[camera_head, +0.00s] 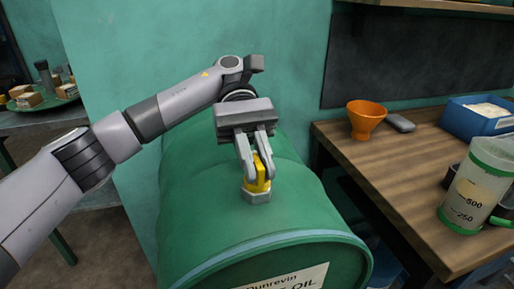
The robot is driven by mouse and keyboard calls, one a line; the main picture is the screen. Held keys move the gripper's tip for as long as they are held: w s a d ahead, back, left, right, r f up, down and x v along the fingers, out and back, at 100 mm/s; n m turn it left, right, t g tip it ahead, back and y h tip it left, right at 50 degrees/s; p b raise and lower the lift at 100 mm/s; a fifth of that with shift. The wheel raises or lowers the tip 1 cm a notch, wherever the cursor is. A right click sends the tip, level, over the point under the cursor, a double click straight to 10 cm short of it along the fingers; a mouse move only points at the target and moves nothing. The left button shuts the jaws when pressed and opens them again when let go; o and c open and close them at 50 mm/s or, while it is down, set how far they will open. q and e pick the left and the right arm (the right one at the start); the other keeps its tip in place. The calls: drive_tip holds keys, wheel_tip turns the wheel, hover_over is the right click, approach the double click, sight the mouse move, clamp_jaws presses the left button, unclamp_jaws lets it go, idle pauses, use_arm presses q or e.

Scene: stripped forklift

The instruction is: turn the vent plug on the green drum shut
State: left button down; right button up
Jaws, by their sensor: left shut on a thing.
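The green drum (200,215) lies on its side in the middle of the view, with a label reading "OIL" on its near end. The yellow vent plug (257,182) stands on top of the drum's curved side, above a grey hexagonal collar (257,196). My left gripper (258,166) comes down from above, its two fingers shut on the yellow plug from both sides. The fingers hide part of the plug. How far the plug is turned cannot be told. My right gripper is not in view.
A wooden bench (400,165) stands right of the drum. It holds an orange funnel (366,117), a grey object (399,123), a blue bin (478,118) and a measuring jug (474,195). A side table (40,122) with small boxes is at far left. A green wall is behind.

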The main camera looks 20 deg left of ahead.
use_arm(q)
drive_tip(key=shift+y, duration=0.3)
drive_tip(key=c, duration=1.2)
unclamp_jaws()
drive_tip(key=shift+o, duration=0.2)
